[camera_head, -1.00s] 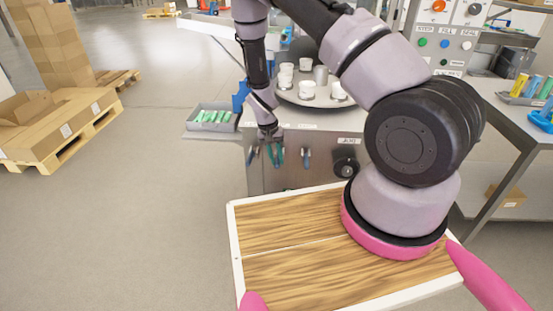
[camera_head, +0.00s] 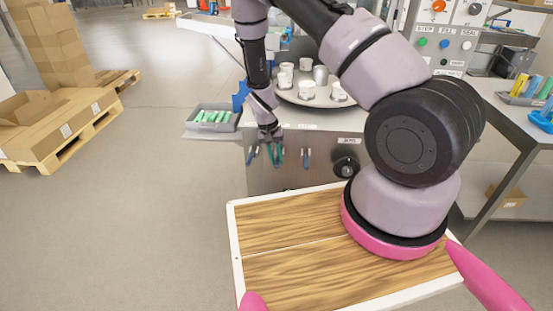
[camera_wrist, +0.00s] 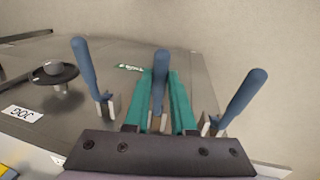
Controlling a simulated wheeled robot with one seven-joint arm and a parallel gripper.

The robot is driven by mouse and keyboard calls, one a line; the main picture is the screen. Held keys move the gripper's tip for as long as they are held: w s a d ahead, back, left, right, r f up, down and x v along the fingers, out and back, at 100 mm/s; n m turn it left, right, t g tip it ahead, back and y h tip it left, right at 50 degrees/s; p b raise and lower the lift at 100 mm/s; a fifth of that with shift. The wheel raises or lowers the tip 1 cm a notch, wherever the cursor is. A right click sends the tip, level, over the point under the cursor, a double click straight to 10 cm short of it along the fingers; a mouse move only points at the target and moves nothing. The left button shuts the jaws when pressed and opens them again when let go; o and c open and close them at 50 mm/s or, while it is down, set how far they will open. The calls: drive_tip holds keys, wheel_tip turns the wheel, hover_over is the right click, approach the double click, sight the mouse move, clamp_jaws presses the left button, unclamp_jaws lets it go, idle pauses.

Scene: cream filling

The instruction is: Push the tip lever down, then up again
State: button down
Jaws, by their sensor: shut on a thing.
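Three blue-handled levers stick out of the front of the steel machine. In the wrist view they are the left lever (camera_wrist: 84,68), the middle lever (camera_wrist: 160,80) and the right lever (camera_wrist: 243,100). My gripper (camera_wrist: 160,78) has its teal fingers on both sides of the middle lever and is shut on it. In the head view my gripper (camera_head: 276,156) is at the machine front, and another lever (camera_head: 306,157) is to its right. The fingers hide part of the held lever. I cannot read which lever is labelled tip.
A black knob (camera_head: 345,164) sits under the JOG label, right of the levers in the head view. A round turntable (camera_head: 312,98) with white cups is above. A grey tray (camera_head: 213,118) of green items is left. My wooden-topped tray (camera_head: 290,243) is in front.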

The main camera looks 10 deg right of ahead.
drive_tip(key=shift+a, duration=0.1)
drive_tip(key=shift+s+a+f+t+h, duration=0.1)
drive_tip(key=shift+s+f+t+h, duration=0.1)
drive_tip(key=shift+s+f+t, duration=0.3)
drive_tip(key=shift+s+a+f+t+h, duration=0.1)
drive_tip(key=shift+s+f+t+h, duration=0.1)
drive_tip(key=shift+f+t, duration=0.5)
wheel_tip(320, 180, down, 9)
drive_tip(key=m+t+h, duration=0.1)
drive_tip(key=t+h, duration=0.2)
drive_tip(key=t, duration=0.5)
drive_tip(key=shift+w, duration=0.25)
drive_tip(key=shift+d+f+t, duration=0.1)
drive_tip(key=shift+t, duration=0.2)
drive_tip(key=c, duration=0.8)
unclamp_jaws()
drive_tip(key=shift+o, duration=0.2)
drive_tip(key=v, duration=1)
drive_tip(key=shift+s, duration=0.25)
